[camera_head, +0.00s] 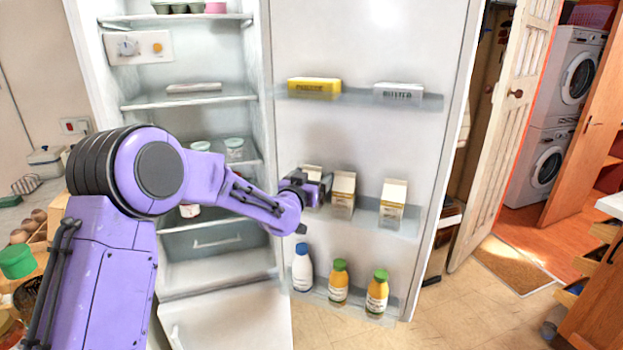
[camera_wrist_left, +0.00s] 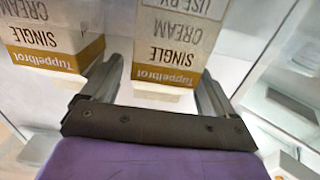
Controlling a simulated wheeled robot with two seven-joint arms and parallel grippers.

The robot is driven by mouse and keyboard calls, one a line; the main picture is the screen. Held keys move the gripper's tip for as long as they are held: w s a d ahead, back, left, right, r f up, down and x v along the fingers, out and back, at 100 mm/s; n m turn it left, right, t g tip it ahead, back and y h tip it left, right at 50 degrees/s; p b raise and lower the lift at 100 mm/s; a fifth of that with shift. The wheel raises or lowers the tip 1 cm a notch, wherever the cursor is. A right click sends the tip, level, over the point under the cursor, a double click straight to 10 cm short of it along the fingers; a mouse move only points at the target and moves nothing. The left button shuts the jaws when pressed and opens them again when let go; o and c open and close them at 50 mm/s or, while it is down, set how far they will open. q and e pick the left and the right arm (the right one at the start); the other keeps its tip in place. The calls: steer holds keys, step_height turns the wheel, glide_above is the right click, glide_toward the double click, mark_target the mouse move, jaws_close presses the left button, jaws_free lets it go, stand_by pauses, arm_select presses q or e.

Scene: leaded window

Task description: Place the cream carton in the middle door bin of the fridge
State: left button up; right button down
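Cream cartons stand in the middle door bin (camera_head: 365,215) of the open fridge. The leftmost carton (camera_head: 312,172) is partly hidden by my left gripper (camera_head: 318,192). In the left wrist view, this carton (camera_wrist_left: 178,45) shows upside down, with a gold band and the words SINGLE CREAM. The fingers of my left gripper (camera_wrist_left: 157,95) are spread, with the carton's top end between or just beyond them. A gap shows on its left; contact on the right is unclear. A second carton (camera_head: 343,192) and a third (camera_head: 392,202) stand to the right. My right gripper is not in view.
The top door bin (camera_head: 358,98) holds a yellow pack (camera_head: 314,85) and a butter pack (camera_head: 398,92). The bottom bin holds a white bottle (camera_head: 302,268) and two orange bottles (camera_head: 339,283). Fridge shelves (camera_head: 190,99) are at left. Bare bin lies between the second and third cartons.

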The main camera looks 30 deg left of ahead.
arm_select(q)
steer(key=shift+r, duration=0.2)
steer(key=shift+s+f, duration=0.1)
steer(key=shift+s, duration=0.2)
steer(key=s+d+b, duration=0.2)
steer(key=s+b, duration=0.1)
steer(key=s, duration=0.8)
steer(key=s+d+f+n+g, duration=0.15)
steer(key=s+f+g, duration=0.3)
steer(key=f, duration=0.95)
steer(key=s+d+f+n+g, duration=0.1)
steer(key=s+d+f+g, duration=0.3)
steer(key=f, duration=1.1)
steer(key=s+f+g, duration=0.2)
steer(key=s+f, duration=0.3)
steer(key=s, duration=0.4)
steer(key=s+f+n+g, duration=0.1)
steer(key=s+f+g, duration=0.1)
steer(key=s+f, duration=0.4)
steer(key=s+d+f+n+g, duration=0.1)
steer(key=s+f, duration=0.5)
steer(key=s, duration=0.6)
steer(key=shift+s+f+g+y, duration=0.2)
steer(key=shift+g+y, duration=0.1)
steer(key=shift+g, duration=0.25)
